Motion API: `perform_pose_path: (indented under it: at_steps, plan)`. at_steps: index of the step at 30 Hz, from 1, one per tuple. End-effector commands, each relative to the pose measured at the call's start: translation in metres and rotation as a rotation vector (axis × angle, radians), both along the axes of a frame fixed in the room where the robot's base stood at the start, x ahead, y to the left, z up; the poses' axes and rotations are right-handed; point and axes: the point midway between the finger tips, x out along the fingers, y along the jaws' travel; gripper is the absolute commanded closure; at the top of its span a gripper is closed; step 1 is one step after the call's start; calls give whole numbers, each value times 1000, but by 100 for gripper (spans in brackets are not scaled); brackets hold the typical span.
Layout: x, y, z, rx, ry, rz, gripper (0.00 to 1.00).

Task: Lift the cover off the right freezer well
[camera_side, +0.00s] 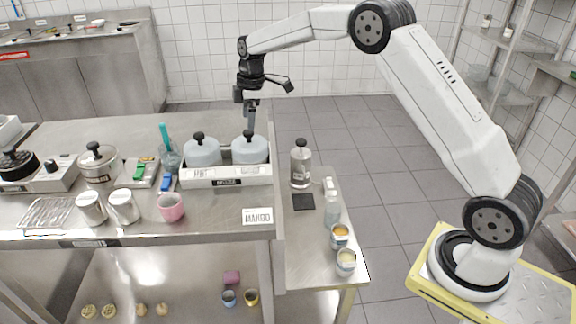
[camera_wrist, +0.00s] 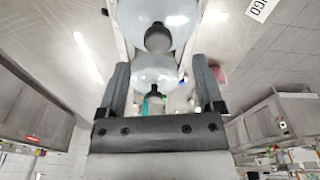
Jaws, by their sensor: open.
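A low metal freezer box (camera_side: 228,181) stands on the counter with two pale domed covers, each with a black knob. The right cover (camera_side: 250,150) and left cover (camera_side: 202,152) both sit on their wells. My gripper (camera_side: 250,118) points down just above the right cover's knob, apart from it as far as I can tell. In the wrist view, my gripper (camera_wrist: 161,64) shows two spread fingers with nothing held. The right cover (camera_wrist: 130,14) looks large at the top, and the left cover (camera_wrist: 152,75) shows between the fingers.
A white MANGO card (camera_side: 257,216) lies in front of the box. A pink cup (camera_side: 171,207) and a glass with a teal-handled tool (camera_side: 168,150) are to the left.

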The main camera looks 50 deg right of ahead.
Motion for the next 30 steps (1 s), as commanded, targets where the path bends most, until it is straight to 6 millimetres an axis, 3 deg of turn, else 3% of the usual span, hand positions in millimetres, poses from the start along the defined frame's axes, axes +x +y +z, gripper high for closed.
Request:
perform_pose_path:
  at_steps: [7, 18, 30]
  plan:
    - [0, 0, -10, 1, 3, 0, 14]
    - [3, 2, -48, 0, 2, 0, 14]
    - [4, 3, -52, 0, 0, 0, 14]
